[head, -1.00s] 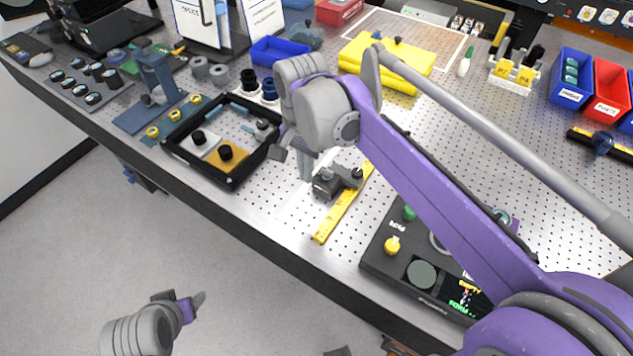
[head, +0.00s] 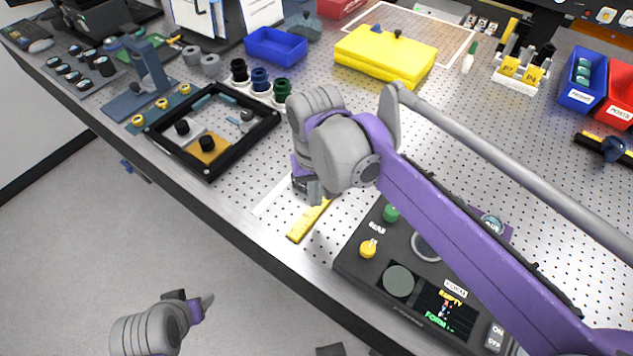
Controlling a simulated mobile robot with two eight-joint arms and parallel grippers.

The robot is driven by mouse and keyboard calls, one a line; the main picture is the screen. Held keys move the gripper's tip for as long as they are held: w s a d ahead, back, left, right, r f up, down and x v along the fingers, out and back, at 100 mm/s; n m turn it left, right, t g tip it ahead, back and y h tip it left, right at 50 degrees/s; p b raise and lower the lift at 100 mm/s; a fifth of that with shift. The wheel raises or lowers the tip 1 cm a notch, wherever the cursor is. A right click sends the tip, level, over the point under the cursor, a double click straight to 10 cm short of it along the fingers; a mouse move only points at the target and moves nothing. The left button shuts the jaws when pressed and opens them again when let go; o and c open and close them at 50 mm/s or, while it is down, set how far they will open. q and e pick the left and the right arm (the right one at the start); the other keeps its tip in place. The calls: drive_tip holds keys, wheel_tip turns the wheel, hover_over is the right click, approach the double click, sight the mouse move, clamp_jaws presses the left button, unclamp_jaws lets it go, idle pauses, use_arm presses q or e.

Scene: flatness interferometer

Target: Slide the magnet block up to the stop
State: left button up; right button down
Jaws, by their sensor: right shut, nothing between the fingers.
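The dark magnet block (head: 299,186) is on the perforated bench beside the yellow ruler (head: 309,221). Only a small dark edge of it shows; my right gripper and wrist cover the rest. My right gripper (head: 316,191) points down at the block, shut with nothing between its fingers. I cannot tell whether it touches the block. The stop is not visible behind my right arm. My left gripper (head: 196,304) hangs low over the floor, away from the bench; its finger gap is unclear.
A black-framed tray (head: 207,179) lies left of the block. A control box (head: 399,281) with a green and a yellow knob stands to the right, near the front edge. Yellow cases (head: 385,58) lie behind.

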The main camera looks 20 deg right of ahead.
sight(316, 214)
wheel_tip(316, 214, down, 4)
drive_tip(key=shift+r, duration=0.1)
drive_tip(key=w, duration=0.3)
drive_tip(key=shift+w+d+r, duration=0.1)
drive_tip(key=shift+w+d, duration=0.05)
drive_tip(key=shift+w, duration=0.4)
drive_tip(key=shift+w, duration=0.75)
drive_tip(key=shift+d, duration=0.1)
